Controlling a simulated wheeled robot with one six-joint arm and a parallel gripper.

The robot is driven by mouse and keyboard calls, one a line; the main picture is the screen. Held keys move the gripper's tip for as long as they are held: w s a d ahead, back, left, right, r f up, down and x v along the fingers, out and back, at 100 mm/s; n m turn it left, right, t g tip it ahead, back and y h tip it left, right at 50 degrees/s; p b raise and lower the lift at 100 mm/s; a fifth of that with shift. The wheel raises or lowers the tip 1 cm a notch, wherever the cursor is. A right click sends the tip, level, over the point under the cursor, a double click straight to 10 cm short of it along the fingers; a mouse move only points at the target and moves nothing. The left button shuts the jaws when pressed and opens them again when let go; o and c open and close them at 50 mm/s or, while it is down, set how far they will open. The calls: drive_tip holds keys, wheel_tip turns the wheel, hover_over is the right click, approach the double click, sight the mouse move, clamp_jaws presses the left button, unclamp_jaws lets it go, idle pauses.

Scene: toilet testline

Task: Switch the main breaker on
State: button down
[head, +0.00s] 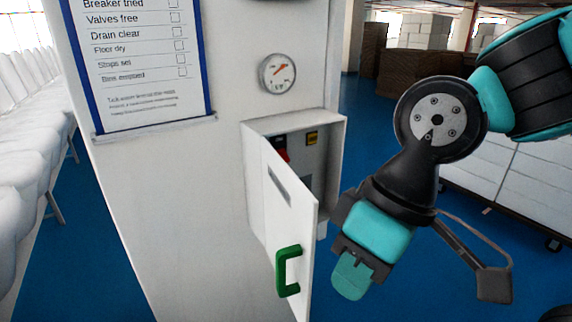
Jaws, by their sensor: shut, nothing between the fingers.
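The breaker box (298,126) is a white cabinet on the side of a white panel. Its door (288,215), with a green handle (288,270), stands partly open toward me. Inside, a red part (281,142) and a small yellow label (312,138) show; the red part is mostly hidden behind the door, and I cannot tell the breaker's position. My gripper (352,276) is shut and empty, to the right of the door and apart from the handle, pointing down and left.
A checklist board (140,60) with a blue frame and a round gauge (277,73) are on the panel. White toilets (30,140) line the left. Stacked brown boxes (415,62) and white boxes (510,180) stand behind on the right. Blue floor (350,140) is clear between.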

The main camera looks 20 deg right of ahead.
wheel_tip(320, 180, down, 20)
drive_tip(key=b, duration=1.9)
drive_tip(key=shift+b, duration=0.4)
